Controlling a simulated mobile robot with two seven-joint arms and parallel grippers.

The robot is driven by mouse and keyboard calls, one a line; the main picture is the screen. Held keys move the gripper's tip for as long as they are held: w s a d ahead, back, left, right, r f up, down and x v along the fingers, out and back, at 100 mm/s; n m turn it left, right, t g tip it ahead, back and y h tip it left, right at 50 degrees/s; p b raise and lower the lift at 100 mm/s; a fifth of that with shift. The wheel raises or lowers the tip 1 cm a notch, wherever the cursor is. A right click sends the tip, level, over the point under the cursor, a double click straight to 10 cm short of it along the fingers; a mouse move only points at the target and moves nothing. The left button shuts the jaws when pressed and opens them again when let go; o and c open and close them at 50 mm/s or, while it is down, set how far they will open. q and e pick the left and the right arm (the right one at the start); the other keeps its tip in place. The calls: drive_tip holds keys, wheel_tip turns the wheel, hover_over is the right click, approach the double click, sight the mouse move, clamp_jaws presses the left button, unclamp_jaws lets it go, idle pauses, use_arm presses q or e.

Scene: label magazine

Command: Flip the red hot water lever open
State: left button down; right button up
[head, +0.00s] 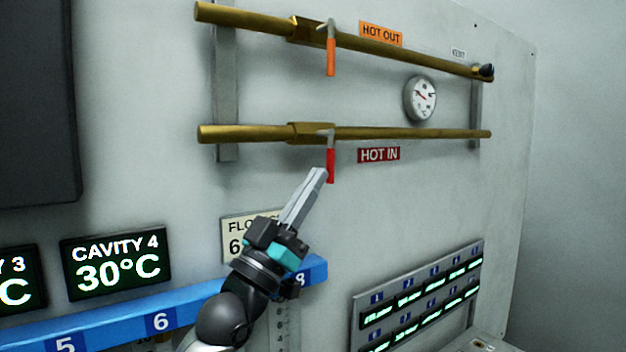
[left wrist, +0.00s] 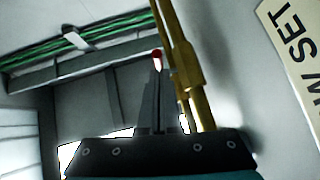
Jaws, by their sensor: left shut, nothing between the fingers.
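In the left wrist view the red lever tip (left wrist: 156,54) shows just past the shut fingers (left wrist: 155,75), beside the brass pipe (left wrist: 184,60). My right gripper is in neither view.
An orange lever (head: 331,57) hangs from the upper brass pipe (head: 420,58) by the "HOT OUT" label (head: 381,34). A round gauge (head: 420,98) sits between the pipes. A blue numbered rail (head: 120,317) and a panel of green displays (head: 420,297) are lower down.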

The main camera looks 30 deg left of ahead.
use_arm(q)
drive_tip(key=shift+w, duration=0.1)
idle(0.4)
drive_tip(key=shift+w+d+f+t+b, duration=0.2)
drive_tip(key=shift+t+b, duration=0.1)
drive_tip(key=shift+b, duration=0.4)
